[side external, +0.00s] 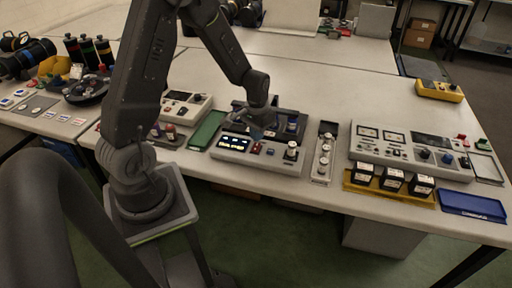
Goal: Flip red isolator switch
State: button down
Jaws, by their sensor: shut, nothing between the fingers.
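A grey control box (229,156) with a lit display (234,143) sits near the front edge of the table. A small red switch (256,148) shows on its panel, right of the display. My gripper (257,134) points down just above the panel, its tips close over the red switch. It is shut and holds nothing that I can see. Whether the fingertips touch the switch, and which way the switch is set, is too small to tell. A pale knob (292,149) stands at the right of the same panel.
A green tray (208,131) lies left of the box. A narrow grey strip with round knobs (324,152) stands on its right. Further right are a large instrument panel (410,150), black-and-white blocks (393,179) and a blue tray (472,205). The table behind is mostly clear.

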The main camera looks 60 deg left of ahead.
aim_at(257, 144)
jog(key=shift+f, duration=1.25)
dwell(0.4)
jog(key=shift+r, duration=3.55)
jog(key=s+d+r+m+t, duration=0.1)
jog(key=s+d+r+t, duration=0.1)
jog(key=d+r, duration=0.4)
jog(key=s+d+r+m+t, duration=0.1)
jog(key=s+d+r, duration=0.25)
jog(key=r, duration=0.35)
jog(key=s+d+r+m+t, duration=0.1)
jog(key=s+d+r+t, duration=0.1)
jog(key=s+d+r, duration=0.3)
jog(key=s+d, duration=0.1)
jog(key=s, duration=0.2)
jog(key=shift+s+d+r+t, duration=0.3)
jog(key=shift+s+d+r, duration=0.05)
jog(key=shift+s, duration=0.05)
jog(key=shift+w, duration=0.1)
